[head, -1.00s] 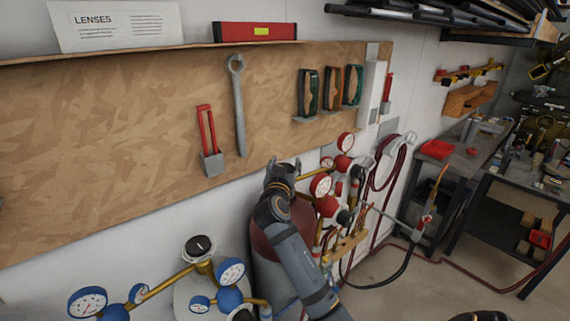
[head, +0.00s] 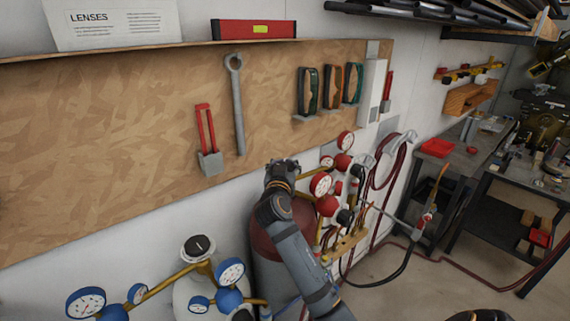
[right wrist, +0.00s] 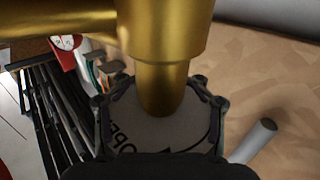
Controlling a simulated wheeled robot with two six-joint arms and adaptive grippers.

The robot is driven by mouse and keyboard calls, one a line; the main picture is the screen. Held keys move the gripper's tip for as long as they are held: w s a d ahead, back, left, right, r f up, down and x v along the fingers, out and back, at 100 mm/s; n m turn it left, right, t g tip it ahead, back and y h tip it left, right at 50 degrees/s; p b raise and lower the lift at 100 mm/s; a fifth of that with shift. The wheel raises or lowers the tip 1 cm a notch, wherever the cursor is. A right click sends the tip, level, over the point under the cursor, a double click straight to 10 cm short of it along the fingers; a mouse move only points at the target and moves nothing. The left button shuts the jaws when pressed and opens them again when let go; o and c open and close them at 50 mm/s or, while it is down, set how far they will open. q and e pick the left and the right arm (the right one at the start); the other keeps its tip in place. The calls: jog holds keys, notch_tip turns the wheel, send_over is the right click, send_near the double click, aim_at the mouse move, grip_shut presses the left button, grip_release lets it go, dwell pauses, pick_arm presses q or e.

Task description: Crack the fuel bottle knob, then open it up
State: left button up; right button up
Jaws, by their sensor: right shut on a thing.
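In the right wrist view the grey knob (right wrist: 186,132) with a black curved arrow and part of the word OPEN sits between the fingers. The right gripper (right wrist: 160,116) is shut on its rim. The brass valve body (right wrist: 165,40) rises from the knob's centre in this picture. My left gripper is not in view.
Red-marked gauges (head: 321,184) sit just right of my right gripper. A pale bottle (head: 190,292) with blue gauges (head: 230,271) stands at left. A wooden tool board (head: 110,150) with a wrench (head: 238,105) is behind. Hoses (head: 385,170) hang at right.

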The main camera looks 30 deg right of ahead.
jog(key=shift+w+a+f+n+t+y, duration=0.1)
jog(key=shift+a+f+n+t+y, duration=0.1)
jog(key=shift+n+t+y, duration=0.5)
jog(key=shift+w+a+f+n+t+y, duration=0.1)
jog(key=shift+f+n+t+y, duration=0.15)
jog(key=shift+n+y, duration=0.45)
jog(key=shift+c, duration=0.2)
jog(key=o, duration=0.8)
jog(key=shift+c, duration=0.2)
jog(key=o, duration=0.4)
jog(key=shift+w+r, duration=0.1)
jog(key=shift+o, duration=0.2)
jog(key=shift+r+y, duration=0.15)
jog(key=shift+y, duration=0.15)
jog(key=v, duration=0.7)
jog(key=shift+s+a, duration=0.15)
jog(key=shift+s, duration=0.15)
jog(key=shift+w, duration=0.1)
jog(key=shift+f, duration=0.2)
